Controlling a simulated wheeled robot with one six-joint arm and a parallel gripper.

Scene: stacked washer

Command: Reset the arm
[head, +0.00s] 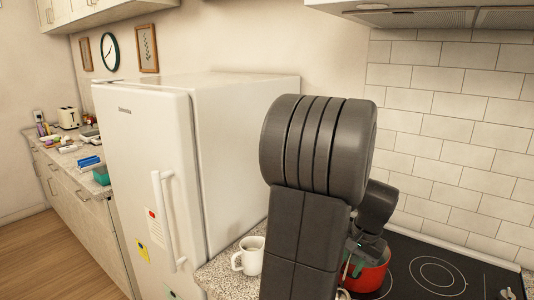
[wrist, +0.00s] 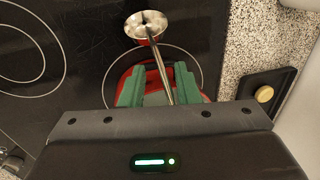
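My gripper (wrist: 158,85) shows in the wrist view with its two green fingers spread apart. A thin metal handle of a ladle-like utensil (wrist: 146,26) runs through the gap between them, and I see no finger closed on it. The utensil's round shiny bowl points away from my gripper. A red pot (wrist: 152,77) is below the fingers and partly hidden by them. In the head view my gripper (head: 357,246) is low beside the red pot (head: 371,274), mostly hidden behind my arm.
A white mug (head: 251,257) stands on the speckled counter left of my arm. The black cooktop (head: 433,272) lies to the right, before a tiled wall. A tall white fridge (head: 150,170) stands to the left. A range hood (head: 420,14) hangs above. A dark square piece with a round knob (wrist: 265,94) shows at right.

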